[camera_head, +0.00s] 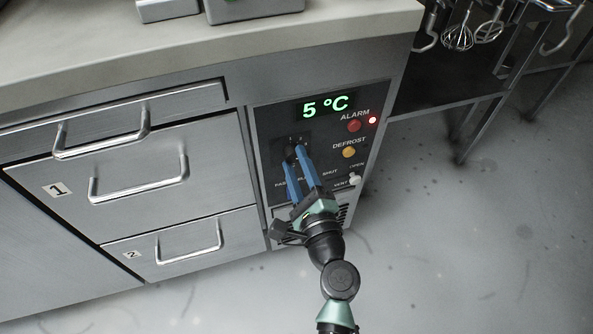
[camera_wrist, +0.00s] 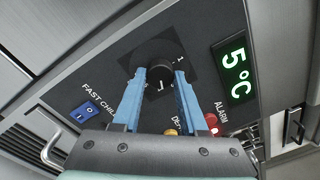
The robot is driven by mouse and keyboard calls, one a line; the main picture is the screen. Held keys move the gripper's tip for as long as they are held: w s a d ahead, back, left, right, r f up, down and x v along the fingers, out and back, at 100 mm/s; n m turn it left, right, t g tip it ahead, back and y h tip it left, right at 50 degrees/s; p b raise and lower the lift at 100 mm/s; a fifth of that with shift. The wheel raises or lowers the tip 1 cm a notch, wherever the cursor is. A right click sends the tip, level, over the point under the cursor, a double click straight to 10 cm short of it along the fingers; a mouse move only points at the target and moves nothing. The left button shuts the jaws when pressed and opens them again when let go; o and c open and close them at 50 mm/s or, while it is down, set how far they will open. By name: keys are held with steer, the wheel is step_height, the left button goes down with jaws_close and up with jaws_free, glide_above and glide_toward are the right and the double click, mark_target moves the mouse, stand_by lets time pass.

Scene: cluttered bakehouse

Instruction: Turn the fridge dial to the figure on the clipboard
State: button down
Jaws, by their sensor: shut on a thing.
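The fridge dial (camera_wrist: 153,82) is a round black knob on a dark square plate in the control panel. In the wrist view it sits between the two blue fingers of my gripper (camera_wrist: 160,72), which is shut on it. In the head view my gripper (camera_head: 295,150) reaches up to the panel and hides most of the dial. Pale scale marks show around the knob, partly covered by the fingers. The green display (camera_head: 325,106) above the dial reads 5 °C; it also shows in the wrist view (camera_wrist: 236,75). The clipboard is in neither view.
Right of the dial are a red ALARM button (camera_head: 355,126), a lit red lamp (camera_head: 373,120), a yellow DEFROST button (camera_head: 348,152) and a white vent lever (camera_head: 355,179). A blue FAST CHILL rocker (camera_wrist: 87,110) is nearby. Drawers with bar handles (camera_head: 138,181) stand left. The counter edge (camera_head: 290,45) overhangs.

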steer(key=n+b, duration=0.3)
steer(key=n, duration=0.1)
steer(key=shift+f, duration=0.2)
steer(key=shift+r+n+b, duration=0.1)
steer(key=shift+n+b, duration=0.4)
steer(key=shift+n, duration=0.4)
steer(key=shift+c, duration=2.2)
jaws_free()
steer(key=shift+r, duration=0.1)
steer(key=shift+s, duration=0.1)
steer(key=p+v, duration=0.1)
steer(key=v, duration=1.1)
steer(key=shift+s+d, duration=0.25)
steer(key=shift+s, duration=0.1)
